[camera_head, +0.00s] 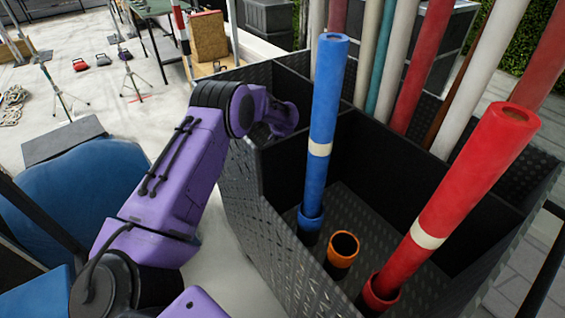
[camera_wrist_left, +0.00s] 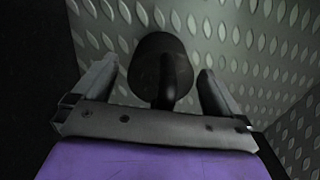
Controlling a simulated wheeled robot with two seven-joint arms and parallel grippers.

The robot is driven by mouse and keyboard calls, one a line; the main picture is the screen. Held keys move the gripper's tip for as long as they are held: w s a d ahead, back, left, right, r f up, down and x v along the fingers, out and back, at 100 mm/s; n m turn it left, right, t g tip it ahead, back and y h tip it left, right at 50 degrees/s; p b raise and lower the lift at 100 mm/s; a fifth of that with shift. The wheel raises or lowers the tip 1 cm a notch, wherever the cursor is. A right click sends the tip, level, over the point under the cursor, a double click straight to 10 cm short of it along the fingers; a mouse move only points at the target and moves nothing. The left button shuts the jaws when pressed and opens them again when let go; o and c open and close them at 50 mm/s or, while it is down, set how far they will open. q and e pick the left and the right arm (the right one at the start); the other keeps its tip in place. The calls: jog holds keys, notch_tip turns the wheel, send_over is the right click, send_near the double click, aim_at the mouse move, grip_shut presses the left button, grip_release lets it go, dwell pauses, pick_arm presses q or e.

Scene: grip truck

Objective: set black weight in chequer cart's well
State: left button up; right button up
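The chequer cart (camera_head: 245,210) is a dark diamond-plate bin with divided compartments on the right of the head view. My left arm reaches to its far left side, where my left gripper is hidden from the head camera. In the left wrist view my left gripper (camera_wrist_left: 155,90) is open, its two fingers wide apart. The black weight (camera_wrist_left: 150,55), a dark round body with a handle, is between and just beyond the fingers, with gaps on both sides. Diamond plate (camera_wrist_left: 255,45) lies behind it. I cannot tell whether the weight rests on the plate. My right gripper is not in view.
A blue tube (camera_head: 327,110) and a red tube (camera_head: 465,180) stand in the cart's near compartment, beside an empty orange-rimmed socket (camera_head: 342,248). Several more poles rise behind. A blue padded object (camera_head: 75,190) is at left. Tripods stand on the pale floor beyond.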

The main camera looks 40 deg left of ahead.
pick_arm(q)
jog(key=shift+w+r, duration=0.1)
jog(key=shift+r, duration=0.1)
notch_tip(320, 180, up, 11)
jog(key=b, duration=0.2)
jog(key=shift+f+b, duration=0.1)
jog(key=shift+b, duration=0.25)
jog(key=shift+r, duration=0.45)
jog(key=shift+a, duration=0.1)
